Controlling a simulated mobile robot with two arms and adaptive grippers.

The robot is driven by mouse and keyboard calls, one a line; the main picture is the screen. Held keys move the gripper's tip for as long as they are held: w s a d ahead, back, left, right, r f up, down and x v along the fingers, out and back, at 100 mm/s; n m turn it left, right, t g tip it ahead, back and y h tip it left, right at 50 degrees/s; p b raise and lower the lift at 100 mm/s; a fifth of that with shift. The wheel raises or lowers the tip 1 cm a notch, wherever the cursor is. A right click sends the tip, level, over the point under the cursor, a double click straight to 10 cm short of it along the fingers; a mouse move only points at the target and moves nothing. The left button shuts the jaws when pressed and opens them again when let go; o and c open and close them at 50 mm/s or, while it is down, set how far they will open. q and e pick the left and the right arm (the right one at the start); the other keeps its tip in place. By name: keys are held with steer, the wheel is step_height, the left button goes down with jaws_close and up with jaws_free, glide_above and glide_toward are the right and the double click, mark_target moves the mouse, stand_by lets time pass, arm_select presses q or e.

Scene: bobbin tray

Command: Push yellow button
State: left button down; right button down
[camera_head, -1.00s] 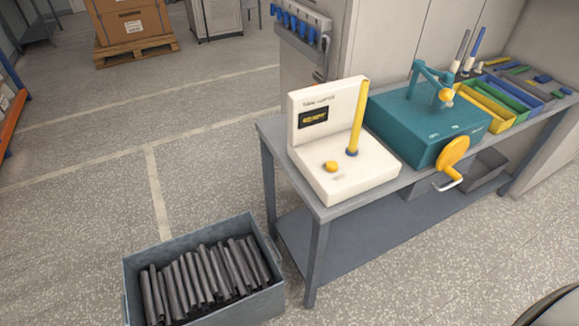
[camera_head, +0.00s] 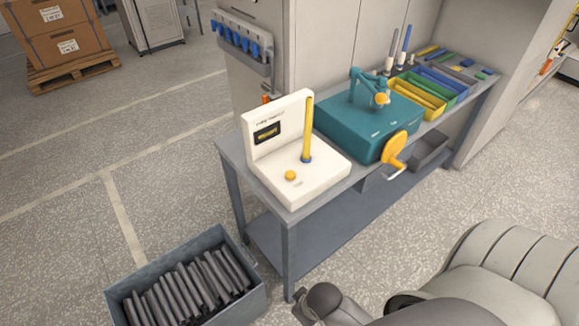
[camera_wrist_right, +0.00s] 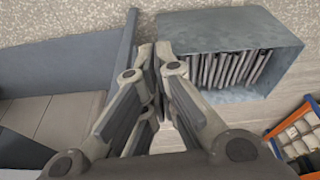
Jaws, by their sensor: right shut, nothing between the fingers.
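The yellow button (camera_head: 290,175) is a small round cap on the flat base of the white device (camera_head: 318,172), which stands at the near left end of the grey workbench. A yellow rod (camera_head: 308,128) with a blue collar stands upright beside the button, and a dark display is on the device's back panel. My right gripper (camera_wrist_right: 155,50) is shut and empty in the right wrist view, apart from the button. My right arm shows at the lower right of the head view. The button is not visible in the right wrist view. My left gripper is out of view.
A grey bin (camera_head: 120,300) of dark rods stands on the floor left of the workbench (camera_head: 295,208); its wall also shows in the right wrist view (camera_wrist_right: 262,28). A teal machine (camera_head: 350,135) with a yellow crank and several colored trays stand farther right.

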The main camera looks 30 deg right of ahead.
steer(key=w+a+r+t+y+p, duration=0.1)
steer(key=w+a+r+p, duration=0.1)
steer(key=w+r, duration=0.55)
steer(key=w+a+r+t+y+p, duration=0.15)
steer(key=w+r, duration=0.25)
steer(key=r, duration=0.7)
steer(key=w+d+r+m+t, duration=0.1)
steer(key=w+d+r+m, duration=0.3)
steer(key=w+d, duration=0.6)
steer(key=w+d+r+m+t+h+p, duration=0.1)
steer(key=w+d+r+m, duration=0.4)
steer(key=w+d, duration=0.6)
steer(key=shift+d+t, duration=0.6)
steer(key=shift+t, duration=0.15)
